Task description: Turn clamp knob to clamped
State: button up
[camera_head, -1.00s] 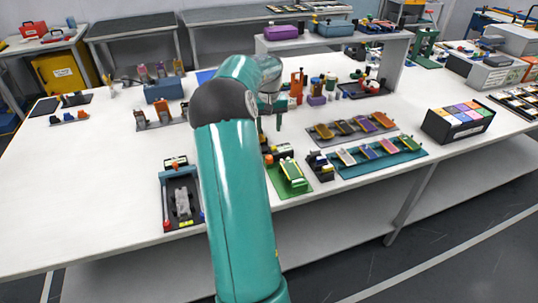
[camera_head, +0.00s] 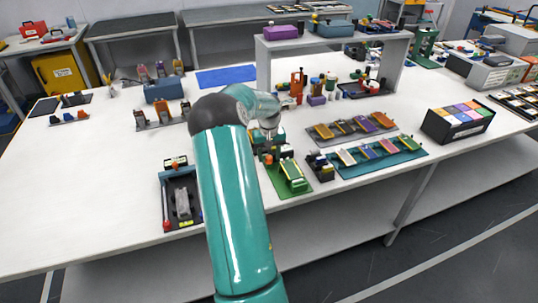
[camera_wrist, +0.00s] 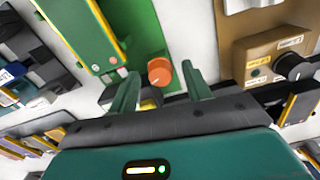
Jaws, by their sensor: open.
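In the wrist view an orange round knob (camera_wrist: 160,71) with a pale pointer mark sits by the end of a green fixture plate (camera_wrist: 145,28). My gripper (camera_wrist: 160,80) is open, with one green finger on each side of the orange knob in the picture; I cannot see contact. A black knob (camera_wrist: 293,66) with a pointer sits on a brown box (camera_wrist: 262,48) with small white labels, to the right of my fingers. I cannot read the labels or tell which knob is the clamp knob. In the head view my arm partly hides the area around the green fixture (camera_head: 292,178).
A black tray (camera_head: 168,222) with a grey part (camera_head: 183,204) lies left of my arm. Right of the green fixture lies a teal board (camera_head: 350,172) with several coloured cells. A grey shelf (camera_head: 330,42) stands behind.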

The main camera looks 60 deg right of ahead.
aim_at(269, 157)
jog(key=c, duration=1)
jog(key=shift+m, duration=1.6)
jog(key=o, duration=1)
notch_tip(269, 157, up, 14)
